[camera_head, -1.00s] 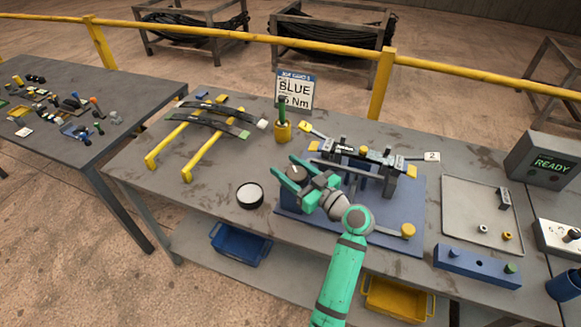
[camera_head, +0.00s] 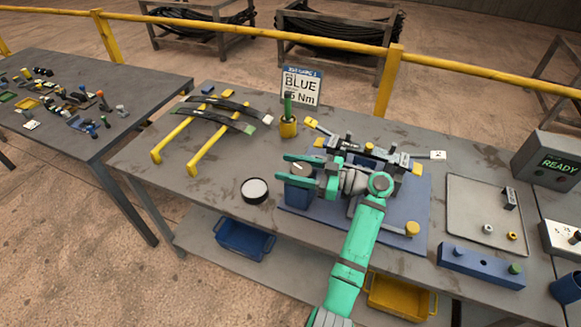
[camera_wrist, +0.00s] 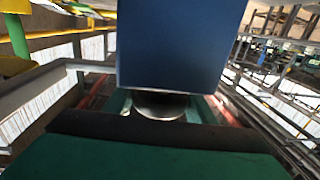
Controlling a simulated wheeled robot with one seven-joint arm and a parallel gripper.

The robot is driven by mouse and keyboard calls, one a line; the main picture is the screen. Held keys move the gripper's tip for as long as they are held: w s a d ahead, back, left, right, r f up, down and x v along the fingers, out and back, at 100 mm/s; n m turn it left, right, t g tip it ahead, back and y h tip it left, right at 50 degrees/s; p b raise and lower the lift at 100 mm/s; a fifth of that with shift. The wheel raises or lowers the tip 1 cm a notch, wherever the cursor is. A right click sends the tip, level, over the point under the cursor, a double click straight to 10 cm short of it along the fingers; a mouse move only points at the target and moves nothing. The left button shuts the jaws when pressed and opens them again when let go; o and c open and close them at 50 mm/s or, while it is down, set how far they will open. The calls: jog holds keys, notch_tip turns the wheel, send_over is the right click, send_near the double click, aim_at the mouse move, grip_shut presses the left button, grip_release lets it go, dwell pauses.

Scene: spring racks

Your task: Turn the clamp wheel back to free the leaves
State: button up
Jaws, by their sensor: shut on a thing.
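The clamp wheel (camera_head: 301,168) is a dark round knob with a pale mark, on top of a blue block (camera_head: 298,193) at the left of the blue fixture base (camera_head: 402,212). My green gripper (camera_head: 299,170) reaches in from the right, with one finger on the far side of the wheel and one on the near side, shut on it. In the wrist view the blue block (camera_wrist: 170,45) fills the middle, with a grey round part of the wheel (camera_wrist: 160,105) below it. The dark leaves (camera_head: 365,153) lie across the fixture behind my gripper, partly hidden by it.
Two curved leaves (camera_head: 218,113) rest on yellow bars at left. A black round tin with a white top (camera_head: 255,189) stands just left of the fixture. A yellow cup (camera_head: 288,127) with a green-handled tool stands behind. A grey tray (camera_head: 468,222) lies at right.

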dwell(0.3)
jog(key=o, duration=1)
jog(key=shift+o, duration=0.2)
jog(key=shift+d, duration=0.1)
jog(key=v, duration=1)
jog(key=shift+d, duration=0.3)
